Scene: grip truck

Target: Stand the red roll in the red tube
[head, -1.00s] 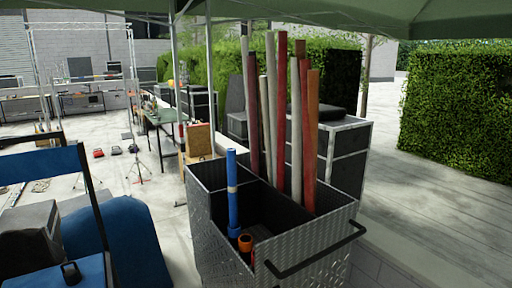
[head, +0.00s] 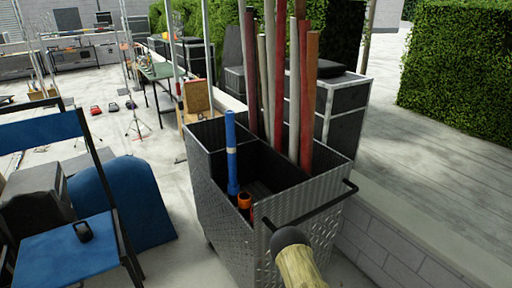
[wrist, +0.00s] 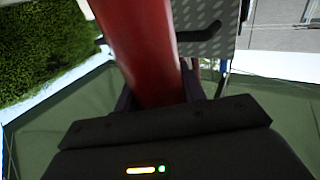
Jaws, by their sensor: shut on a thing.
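The red roll (wrist: 145,45) fills the upper middle of the wrist view. My gripper (wrist: 160,95) is shut on it, with dark fingers at either side. The roll's far end is out of that view. In the head view, a short orange-rimmed tube (head: 244,200) stands in the metal cart's front compartment, right of a tall upright blue roll (head: 231,150). A sliver of red (head: 252,214) shows beside the orange rim. It may be the red tube, mostly hidden by the cart wall. My gripper does not clearly show in the head view.
The diamond-plate cart (head: 225,225) has a black handle (head: 310,217) on its near side. Several tall rolls (head: 280,95) stand in its back. A pale yellow, dark-tipped cylinder (head: 303,268) rises near the handle. A blue chair (head: 60,245) stands left; paving is clear right.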

